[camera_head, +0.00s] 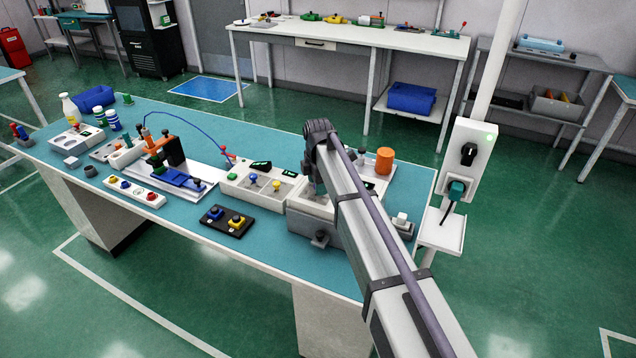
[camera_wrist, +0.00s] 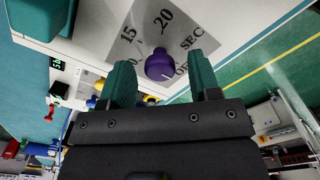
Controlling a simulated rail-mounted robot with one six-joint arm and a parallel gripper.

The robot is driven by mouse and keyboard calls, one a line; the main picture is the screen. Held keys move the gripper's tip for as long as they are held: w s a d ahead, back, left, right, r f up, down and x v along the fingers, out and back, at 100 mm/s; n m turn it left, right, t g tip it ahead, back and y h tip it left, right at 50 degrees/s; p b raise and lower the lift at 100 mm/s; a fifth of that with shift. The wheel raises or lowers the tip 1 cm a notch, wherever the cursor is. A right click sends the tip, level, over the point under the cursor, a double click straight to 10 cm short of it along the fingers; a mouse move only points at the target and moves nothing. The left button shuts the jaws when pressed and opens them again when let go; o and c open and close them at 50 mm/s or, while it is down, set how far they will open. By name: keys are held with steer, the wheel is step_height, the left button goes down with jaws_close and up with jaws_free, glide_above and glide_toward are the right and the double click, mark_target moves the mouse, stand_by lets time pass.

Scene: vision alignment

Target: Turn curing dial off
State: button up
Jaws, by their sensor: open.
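The curing dial (camera_wrist: 160,67) is a purple knob on a pale panel in the wrist view. A printed scale (camera_wrist: 160,30) around it shows 15, 20 and SEC, with part of an OFF mark at its lower right. My gripper (camera_wrist: 161,62) is open, with one green finger on each side of the knob. There are gaps between the fingers and the knob, and I cannot tell the depth between them. A pale mark shows low on the knob, near the OFF print. In the head view my arm hides the dial and my fingers.
The blue-topped bench (camera_head: 270,240) holds a white box with small displays (camera_head: 255,187), a black box with blue and yellow knobs (camera_head: 227,221) and an orange cylinder (camera_head: 384,161). A white post with sockets (camera_head: 470,160) stands at the bench's right end.

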step_height(320, 180, up, 11)
steer(key=p, duration=1)
steer(key=shift+f, duration=0.15)
steer(key=s+d+f+m+b, duration=0.1)
steer(key=s+d+m, duration=1)
steer(key=s, duration=0.4)
steer(key=s+d+f+m+b, duration=0.2)
steer(key=s+d+m, duration=0.8)
steer(key=s, duration=0.5)
steer(key=shift+d+f+m, duration=0.15)
steer(key=shift+d+m, duration=0.25)
steer(key=shift+m, duration=0.5)
steer(key=shift+s, duration=0.1)
